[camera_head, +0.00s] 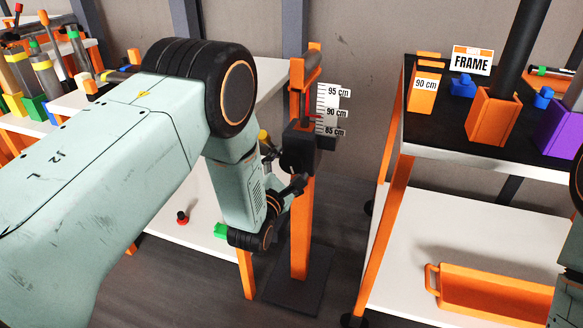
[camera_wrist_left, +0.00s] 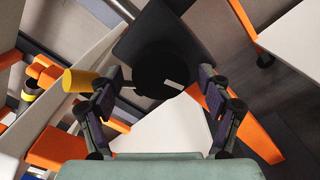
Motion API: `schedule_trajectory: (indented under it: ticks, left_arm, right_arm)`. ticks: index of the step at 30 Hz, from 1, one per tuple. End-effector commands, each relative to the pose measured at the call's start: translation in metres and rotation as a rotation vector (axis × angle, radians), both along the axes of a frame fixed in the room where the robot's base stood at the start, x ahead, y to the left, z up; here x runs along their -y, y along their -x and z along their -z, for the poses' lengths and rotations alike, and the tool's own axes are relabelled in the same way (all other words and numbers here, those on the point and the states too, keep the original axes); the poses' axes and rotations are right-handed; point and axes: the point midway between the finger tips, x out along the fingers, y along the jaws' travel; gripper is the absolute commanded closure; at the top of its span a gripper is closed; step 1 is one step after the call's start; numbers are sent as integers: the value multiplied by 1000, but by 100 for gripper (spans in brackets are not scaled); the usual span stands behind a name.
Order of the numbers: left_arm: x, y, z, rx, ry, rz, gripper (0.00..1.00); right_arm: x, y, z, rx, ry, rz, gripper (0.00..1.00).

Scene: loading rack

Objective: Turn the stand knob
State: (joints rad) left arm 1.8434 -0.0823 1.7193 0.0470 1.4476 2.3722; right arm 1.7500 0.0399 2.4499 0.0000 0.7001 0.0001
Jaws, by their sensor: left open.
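The orange stand (camera_head: 300,215) is an upright post with a white scale (camera_head: 328,108) marked 95, 90 and 85 cm. A black block (camera_head: 300,152) sits on the post near the 85 cm mark. In the left wrist view the round black knob (camera_wrist_left: 160,68) with a white mark faces me, in front of a dark block. My left gripper (camera_head: 283,168) is open at the block. In the left wrist view its fingers (camera_wrist_left: 158,82) are spread on either side of the knob, with gaps showing. In the head view the knob is mostly hidden by the gripper. My right gripper is out of view.
A yellow cylinder (camera_wrist_left: 82,80) is close beside the left finger. A black-topped rack (camera_head: 440,150) with a FRAME sign (camera_head: 472,60) and orange holders stands at right, above an orange tray (camera_head: 490,296). White shelves (camera_head: 190,215) are behind my left arm.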

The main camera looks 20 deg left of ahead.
Motion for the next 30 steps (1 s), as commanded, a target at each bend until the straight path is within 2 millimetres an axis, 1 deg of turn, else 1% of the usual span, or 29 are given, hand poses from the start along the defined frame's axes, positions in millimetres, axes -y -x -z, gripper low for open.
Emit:
schedule_trajectory:
  ticks: [1,3,6,14,30]
  left_arm:
    - [1,-6,1,2,0,1,21]
    - [2,-12,1,1,-1,2,21]
    - [2,-16,0,1,-1,2,21]
    - [2,-16,-1,-1,-1,2,22]
    - [2,-16,0,-1,-1,1,68]
  right_arm:
    - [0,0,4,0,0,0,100]
    - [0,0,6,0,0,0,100]
    - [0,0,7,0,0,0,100]
    - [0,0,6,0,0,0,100]
    - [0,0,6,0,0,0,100]
